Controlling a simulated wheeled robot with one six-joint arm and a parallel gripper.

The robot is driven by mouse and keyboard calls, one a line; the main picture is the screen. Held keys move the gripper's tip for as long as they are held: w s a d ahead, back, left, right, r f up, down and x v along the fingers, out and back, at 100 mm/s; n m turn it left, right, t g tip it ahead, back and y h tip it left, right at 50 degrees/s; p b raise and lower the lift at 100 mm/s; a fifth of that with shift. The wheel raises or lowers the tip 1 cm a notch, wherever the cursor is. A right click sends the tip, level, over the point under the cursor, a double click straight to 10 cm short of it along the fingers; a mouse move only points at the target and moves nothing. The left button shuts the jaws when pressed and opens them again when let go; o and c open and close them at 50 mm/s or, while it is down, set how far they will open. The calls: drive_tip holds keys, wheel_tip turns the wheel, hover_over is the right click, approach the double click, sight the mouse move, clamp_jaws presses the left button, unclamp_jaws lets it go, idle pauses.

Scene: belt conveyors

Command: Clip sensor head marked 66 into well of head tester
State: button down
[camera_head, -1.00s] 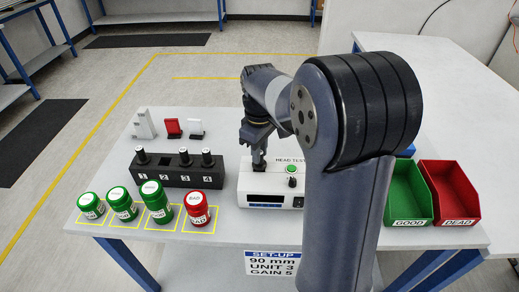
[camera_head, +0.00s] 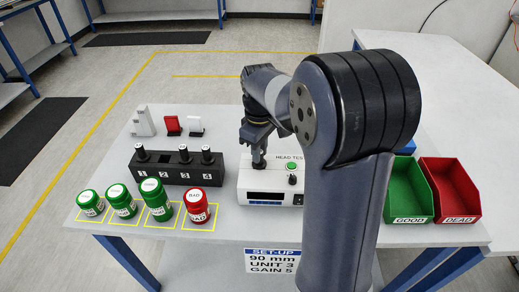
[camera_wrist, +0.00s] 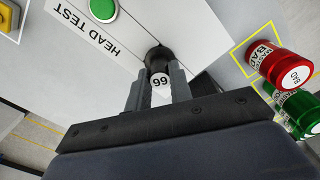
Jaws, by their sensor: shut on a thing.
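The head tester (camera_head: 250,182) is a white box with a green button and a dark display, standing mid-table. Its "HEAD TEST" lettering also shows on the white top in the wrist view (camera_wrist: 72,58). My gripper (camera_head: 259,164) points down at the left part of its top. In the wrist view my gripper (camera_wrist: 158,88) is shut on the sensor head marked 66 (camera_wrist: 160,80), whose white label faces the camera between the fingers. The head's dark end (camera_wrist: 158,54) lies against or just over the tester top. The well is hidden, so I cannot tell how deep the head sits.
A black rack (camera_head: 176,174) numbered 1 to 4 stands left of the tester, with position 2 empty. Green jars (camera_head: 157,203) and a red jar (camera_head: 197,206) stand in front. Green (camera_head: 408,195) and red (camera_head: 450,192) bins are at the right.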

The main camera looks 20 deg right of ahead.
drive_tip(key=c, duration=1.2)
unclamp_jaws()
wheel_tip(320, 180, up, 11)
drive_tip(key=shift+f, duration=0.1)
drive_tip(key=shift+f, duration=0.15)
wheel_tip(320, 180, down, 10)
drive_tip(key=shift+f, duration=0.2)
drive_tip(key=shift+r, duration=0.1)
